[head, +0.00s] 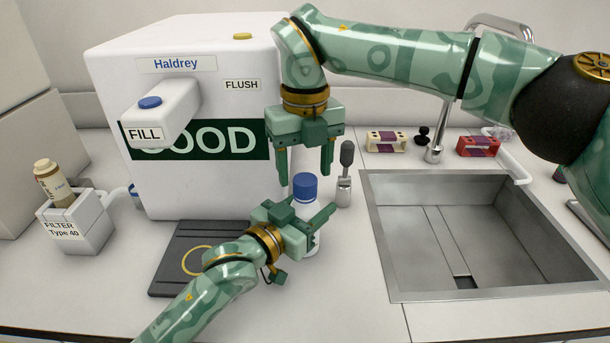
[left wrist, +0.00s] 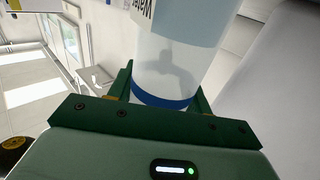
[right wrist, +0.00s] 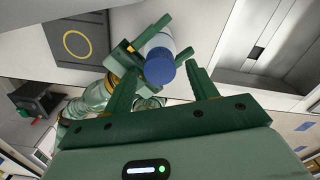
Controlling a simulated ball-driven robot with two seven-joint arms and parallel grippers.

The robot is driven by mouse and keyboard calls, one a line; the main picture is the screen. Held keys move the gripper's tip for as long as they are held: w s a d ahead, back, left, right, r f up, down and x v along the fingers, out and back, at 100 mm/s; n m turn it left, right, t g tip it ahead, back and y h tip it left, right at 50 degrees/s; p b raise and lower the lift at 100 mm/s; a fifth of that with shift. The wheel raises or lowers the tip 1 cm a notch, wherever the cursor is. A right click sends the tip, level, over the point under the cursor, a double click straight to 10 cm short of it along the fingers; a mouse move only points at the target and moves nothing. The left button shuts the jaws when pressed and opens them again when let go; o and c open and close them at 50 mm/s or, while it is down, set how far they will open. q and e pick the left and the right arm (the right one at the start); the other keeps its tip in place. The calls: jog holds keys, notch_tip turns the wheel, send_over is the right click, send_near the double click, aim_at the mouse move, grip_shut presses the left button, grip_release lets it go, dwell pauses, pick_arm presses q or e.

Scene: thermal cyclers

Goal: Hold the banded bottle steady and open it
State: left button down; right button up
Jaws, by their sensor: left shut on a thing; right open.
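The banded bottle (head: 308,242) stands upright on the counter beside the dark pad. It is pale and translucent with a blue cap (head: 306,187). In the left wrist view the bottle (left wrist: 172,60) shows part of a label and a blue band between the fingers. My left gripper (head: 313,222) is shut on its body, hiding part of it. My right gripper (head: 305,165) is open and empty, pointing down just above the cap. In the right wrist view the cap (right wrist: 160,67) lies between and beyond the open fingers, apart from them.
A white Haldrey machine (head: 200,110) stands behind at left, with a dark pad (head: 185,240) before it. A grey-handled tool (head: 346,170) stands close right of the bottle. A sink (head: 480,240) is at right. A filter box (head: 75,228) holds another bottle at left.

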aim_at(298, 179)
jog(key=shift+r, duration=0.85)
jog(key=shift+c, duration=0.5)
jog(key=shift+a+r+m+y, duration=0.3)
jog(key=shift+a+r+m, duration=0.3)
jog(key=shift+r+m, duration=0.3)
jog(key=m, duration=0.1)
jog(key=r+m, duration=0.1)
jog(key=m, duration=0.2)
jog(key=shift+d+r+m, duration=0.3)
jog(key=shift+r, duration=0.05)
jog(key=shift+d+r+m, duration=0.1)
jog(key=shift+d+m, duration=0.1)
jog(key=shift+m, duration=0.6)
jog(key=shift+d+m, duration=0.1)
jog(key=shift+m, duration=0.3)
notch_tip(298, 179, down, 8)
